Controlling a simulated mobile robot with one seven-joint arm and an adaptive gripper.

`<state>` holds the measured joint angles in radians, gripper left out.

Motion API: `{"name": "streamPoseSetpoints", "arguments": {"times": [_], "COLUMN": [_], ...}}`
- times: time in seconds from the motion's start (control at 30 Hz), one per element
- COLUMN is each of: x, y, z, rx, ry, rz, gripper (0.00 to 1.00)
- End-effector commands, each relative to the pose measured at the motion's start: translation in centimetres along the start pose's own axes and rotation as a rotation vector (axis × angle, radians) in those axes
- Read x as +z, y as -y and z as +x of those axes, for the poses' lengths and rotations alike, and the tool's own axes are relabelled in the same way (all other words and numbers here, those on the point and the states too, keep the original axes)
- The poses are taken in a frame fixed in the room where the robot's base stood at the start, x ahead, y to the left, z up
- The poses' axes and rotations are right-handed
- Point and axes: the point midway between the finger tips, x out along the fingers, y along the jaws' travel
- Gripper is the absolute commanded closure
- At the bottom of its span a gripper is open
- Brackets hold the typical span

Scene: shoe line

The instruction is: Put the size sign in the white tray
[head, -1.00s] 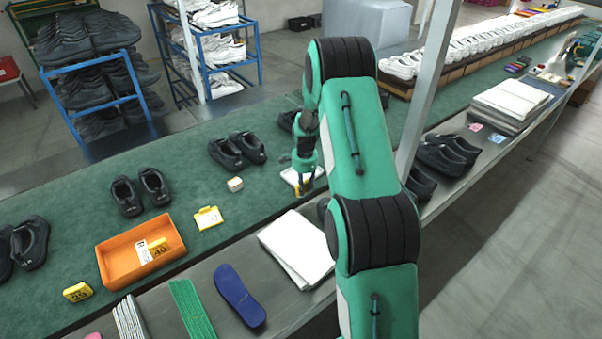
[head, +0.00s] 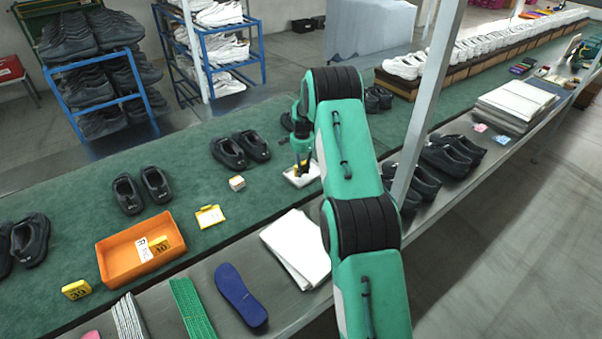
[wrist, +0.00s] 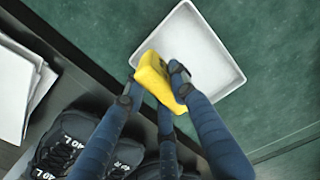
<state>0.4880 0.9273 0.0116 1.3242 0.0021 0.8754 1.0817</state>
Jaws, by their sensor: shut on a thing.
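My gripper (wrist: 155,84) is shut on a yellow size sign (wrist: 158,76). In the wrist view the sign overlaps the near left part of the white tray (wrist: 215,48), whose inside shows no other thing. In the head view the white tray (head: 311,176) lies on the green belt, with my gripper (head: 300,168) and the sign just over it. The arm hides part of the surroundings there. I cannot tell whether the sign touches the tray floor. The sign's print is not readable.
An orange bin (head: 120,263) holding signs stands at the left. Another yellow sign (head: 77,290) and a yellow card (head: 209,216) lie on the belt. Black shoes (wrist: 75,140) lie close to my gripper, beside white sheets (wrist: 18,85).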

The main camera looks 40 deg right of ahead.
Motion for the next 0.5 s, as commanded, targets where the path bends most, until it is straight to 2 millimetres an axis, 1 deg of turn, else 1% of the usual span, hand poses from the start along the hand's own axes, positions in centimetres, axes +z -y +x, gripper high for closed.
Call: {"name": "streamPoseSetpoints", "arguments": {"times": [0.03,0.2,0.33,0.5], "x": [-0.3,-1.1,-1.3,-1.4], "y": [0.7,2.1,2.6,2.7], "z": [0.2,0.3,0.3,0.2], "rx": [-0.001,-0.001,0.000,0.000], "ry": [-0.001,0.000,0.000,0.000], "rz": [0.000,0.000,0.000,0.000], "gripper": [1.00,1.00,1.00,1.00]}}
